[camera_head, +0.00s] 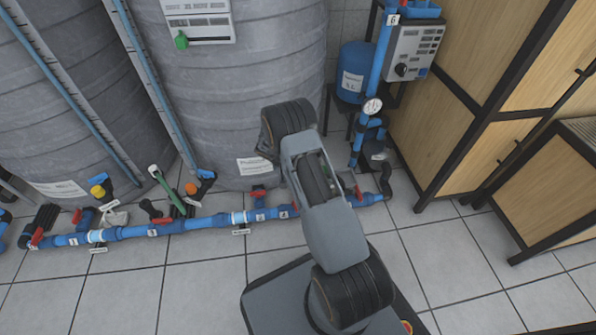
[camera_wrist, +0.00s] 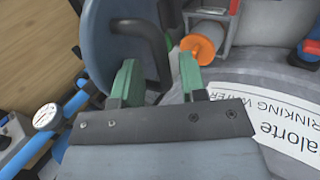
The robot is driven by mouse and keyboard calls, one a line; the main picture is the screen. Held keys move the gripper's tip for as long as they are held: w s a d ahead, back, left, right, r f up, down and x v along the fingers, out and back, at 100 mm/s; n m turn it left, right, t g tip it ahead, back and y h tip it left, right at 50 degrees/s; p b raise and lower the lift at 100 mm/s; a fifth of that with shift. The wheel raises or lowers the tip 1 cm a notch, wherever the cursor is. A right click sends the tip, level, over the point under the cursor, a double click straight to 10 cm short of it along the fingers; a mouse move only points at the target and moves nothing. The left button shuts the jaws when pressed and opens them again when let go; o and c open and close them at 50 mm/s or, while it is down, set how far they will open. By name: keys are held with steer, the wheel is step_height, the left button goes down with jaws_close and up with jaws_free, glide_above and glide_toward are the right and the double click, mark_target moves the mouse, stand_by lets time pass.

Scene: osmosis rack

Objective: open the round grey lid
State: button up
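The round grey lid (camera_wrist: 112,40) is at the upper left of the wrist view, a flat blue-grey disc partly cut off by the top edge. A dark loop handle (camera_wrist: 158,40) stands out from its right side. My gripper (camera_wrist: 158,64) has two green fingers that are well apart, with nothing clamped between them. The handle's lower part shows in the gap beyond the fingertips; I cannot tell how deep it lies between them. The head view shows neither the lid nor the gripper, only my arm over the tank.
Large grey tanks (camera_head: 240,95) fill the left and middle, with blue pipe (camera_head: 180,226) along their base. Wooden cabinets (camera_head: 450,150) stand at the right. In the wrist view, a gauge (camera_wrist: 46,117), an orange knob (camera_wrist: 197,47) and a white label (camera_wrist: 290,130) are close by.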

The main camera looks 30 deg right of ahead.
steer(key=shift+r, duration=0.1)
steer(key=p+v, duration=0.5)
steer(key=v, duration=0.8)
steer(key=shift+a+r, duration=0.25)
steer(key=shift+c, duration=0.4)
